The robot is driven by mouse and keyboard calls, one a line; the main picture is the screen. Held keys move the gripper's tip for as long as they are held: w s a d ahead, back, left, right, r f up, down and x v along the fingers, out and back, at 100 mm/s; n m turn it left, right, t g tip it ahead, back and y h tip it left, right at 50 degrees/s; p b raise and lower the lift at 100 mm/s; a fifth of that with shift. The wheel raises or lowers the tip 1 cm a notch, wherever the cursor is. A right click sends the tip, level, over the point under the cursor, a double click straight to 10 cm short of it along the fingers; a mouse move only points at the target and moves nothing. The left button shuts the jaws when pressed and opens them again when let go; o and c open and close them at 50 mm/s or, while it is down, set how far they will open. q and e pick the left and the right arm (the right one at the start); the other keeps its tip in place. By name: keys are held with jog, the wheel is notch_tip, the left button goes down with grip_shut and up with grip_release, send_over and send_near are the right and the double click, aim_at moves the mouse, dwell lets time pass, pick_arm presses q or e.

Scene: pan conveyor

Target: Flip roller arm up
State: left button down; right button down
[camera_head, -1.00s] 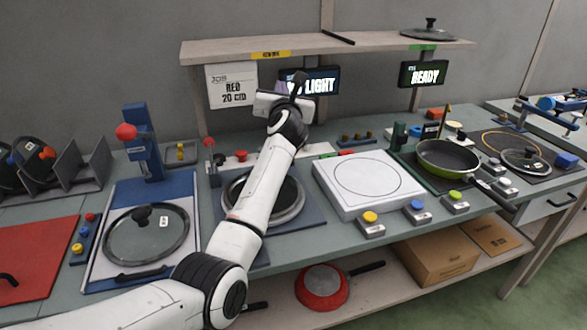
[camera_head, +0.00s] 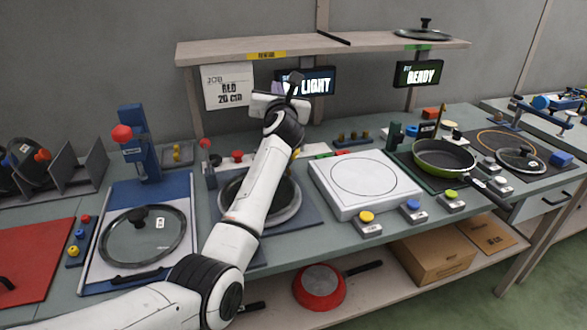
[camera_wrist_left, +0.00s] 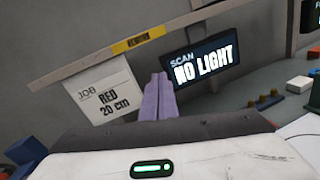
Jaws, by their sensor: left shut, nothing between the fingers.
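My left gripper (camera_head: 292,84) is raised above the back of the bench, in front of the dark display under the shelf. In the left wrist view its two purple-grey fingers (camera_wrist_left: 157,97) are together and empty. I cannot tell for certain which part is the roller arm. A blue fixture with roller-like parts (camera_head: 545,104) stands on a bench at the far right, well away from the gripper. A red-knobbed lever (camera_head: 206,146) stands upright left of my arm, beside the round ring station (camera_head: 289,211). My arm hides part of that station. My right gripper is not in view.
A shelf (camera_head: 210,50) spans the back above the gripper. A white plate (camera_head: 366,181), a green pan (camera_head: 445,158) and button boxes (camera_head: 412,211) are on the right. A glass lid (camera_head: 141,238) lies at left.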

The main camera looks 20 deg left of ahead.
pick_arm(q)
jog(key=shift+f, duration=0.1)
jog(key=s+d+f, duration=0.4)
jog(key=s+d, duration=0.1)
jog(key=s, duration=0.6)
jog(key=shift+d+f, duration=0.15)
jog(key=shift+d, duration=0.05)
jog(key=shift+s+a, duration=0.1)
